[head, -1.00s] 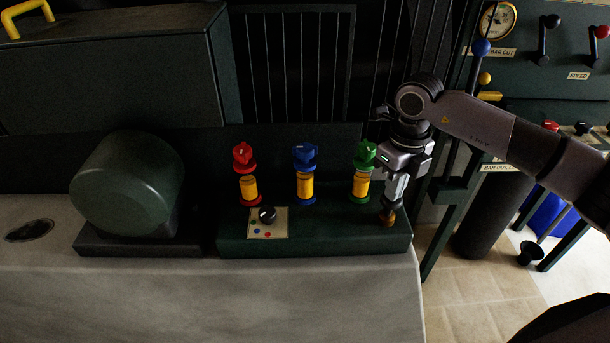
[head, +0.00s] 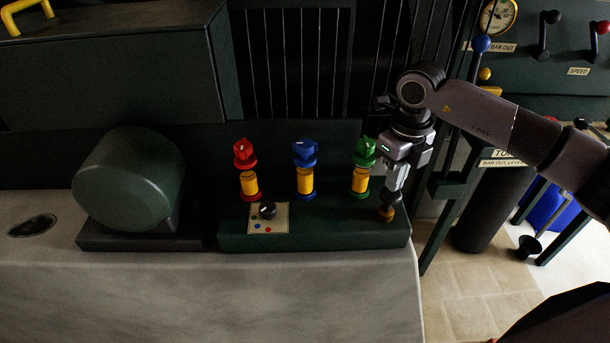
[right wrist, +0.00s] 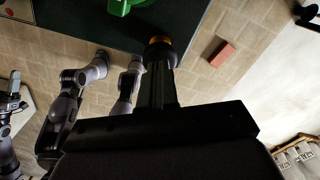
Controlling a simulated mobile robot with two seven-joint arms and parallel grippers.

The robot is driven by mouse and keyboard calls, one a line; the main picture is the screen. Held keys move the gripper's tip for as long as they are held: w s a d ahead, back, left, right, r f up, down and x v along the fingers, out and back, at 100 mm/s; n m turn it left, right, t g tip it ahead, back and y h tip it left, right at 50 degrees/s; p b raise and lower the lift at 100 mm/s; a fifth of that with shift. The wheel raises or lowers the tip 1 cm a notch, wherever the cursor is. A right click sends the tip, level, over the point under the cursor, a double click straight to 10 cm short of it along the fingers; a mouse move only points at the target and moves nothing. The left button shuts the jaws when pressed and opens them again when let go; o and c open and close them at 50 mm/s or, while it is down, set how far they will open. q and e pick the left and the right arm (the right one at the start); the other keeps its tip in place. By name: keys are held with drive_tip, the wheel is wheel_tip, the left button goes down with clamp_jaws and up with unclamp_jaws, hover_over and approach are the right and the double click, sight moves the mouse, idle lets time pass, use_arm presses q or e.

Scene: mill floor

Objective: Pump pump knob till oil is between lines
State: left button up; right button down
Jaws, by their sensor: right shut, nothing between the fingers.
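A small brass-orange pump knob (head: 386,214) sits at the right end of a dark green block (head: 330,236). My right gripper (head: 388,203) is shut and points down, its tips at the top of the knob with nothing gripped. The knob's orange edge also shows at the fingertips in the right wrist view (right wrist: 160,41). Three amber oil glasses stand on the block, with red (head: 249,184), blue (head: 305,182) and green (head: 360,182) caps and bases. Their level lines are too small to read. My left gripper is not visible.
A black dial (head: 267,210) sits on a plate with coloured dots on the block. A rounded green housing (head: 128,182) stands to the left. A tall lever (head: 481,44) and control panel stand at right. A red brick-like piece (right wrist: 221,53) lies on the floor.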

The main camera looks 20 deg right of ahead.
sight(391, 193)
drive_tip(key=shift+f+b, duration=1.3)
drive_tip(key=shift+f, duration=0.7)
drive_tip(key=shift+r, duration=0.25)
drive_tip(key=shift+r+p, duration=1.5)
drive_tip(key=shift+r, duration=0.4)
drive_tip(key=shift+r+p, duration=1.8)
drive_tip(key=shift+r, duration=0.8)
drive_tip(key=shift+f, duration=0.1)
